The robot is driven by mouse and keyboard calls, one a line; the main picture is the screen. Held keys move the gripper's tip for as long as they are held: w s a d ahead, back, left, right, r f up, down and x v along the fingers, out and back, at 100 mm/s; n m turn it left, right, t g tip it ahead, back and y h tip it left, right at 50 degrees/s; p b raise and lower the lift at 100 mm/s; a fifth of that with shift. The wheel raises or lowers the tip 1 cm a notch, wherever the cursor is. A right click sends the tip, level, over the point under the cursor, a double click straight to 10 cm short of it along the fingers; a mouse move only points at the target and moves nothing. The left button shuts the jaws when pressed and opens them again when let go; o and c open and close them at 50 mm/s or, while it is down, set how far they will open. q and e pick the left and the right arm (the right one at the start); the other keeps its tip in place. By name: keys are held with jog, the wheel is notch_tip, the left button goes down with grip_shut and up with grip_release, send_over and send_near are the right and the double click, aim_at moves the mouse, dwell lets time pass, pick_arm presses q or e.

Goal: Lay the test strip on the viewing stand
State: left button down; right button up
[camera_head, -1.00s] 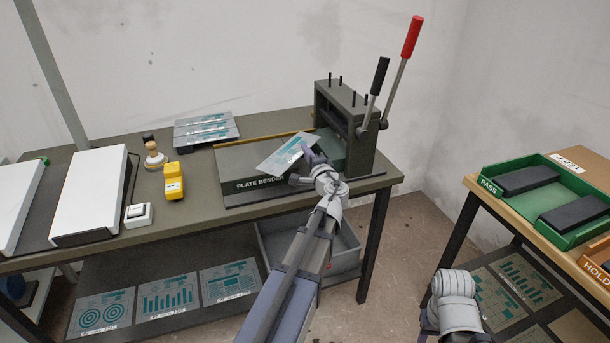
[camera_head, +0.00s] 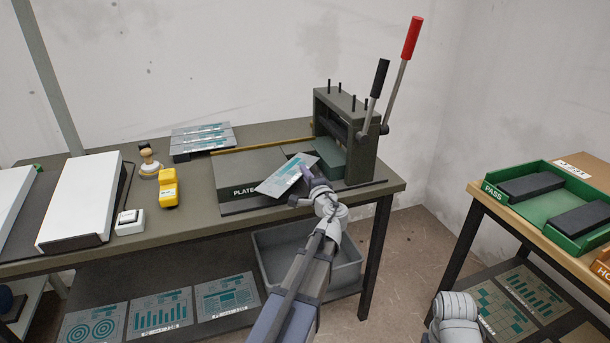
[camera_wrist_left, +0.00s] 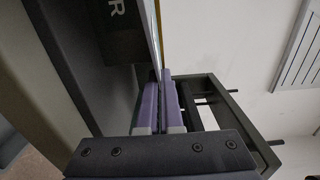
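A thin pale plate with teal print, likely the test strip (camera_head: 279,178), is held tilted above the plate bender's bed in the head view. My left gripper (camera_head: 309,177) is shut on its right end. In the left wrist view my left gripper's purple fingers (camera_wrist_left: 159,103) lie close together, with the strip (camera_wrist_left: 152,30) seen nearly edge-on between them. A white slanted panel, likely the viewing stand (camera_head: 82,198), is on the bench at left; its top is bare. My right arm shows at lower right, but its gripper does not.
The plate bender (camera_head: 345,125) with its red and black levers stands right of the strip. A yellow device (camera_head: 168,188), a white switch box (camera_head: 129,222) and a stamp (camera_head: 149,162) sit between bender and panel. Printed plates (camera_head: 203,138) lie behind.

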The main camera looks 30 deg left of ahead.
pick_arm(q)
jog(key=shift+f, duration=0.2)
jog(key=c, duration=1.1)
grip_release()
jog(key=shift+r, duration=0.15)
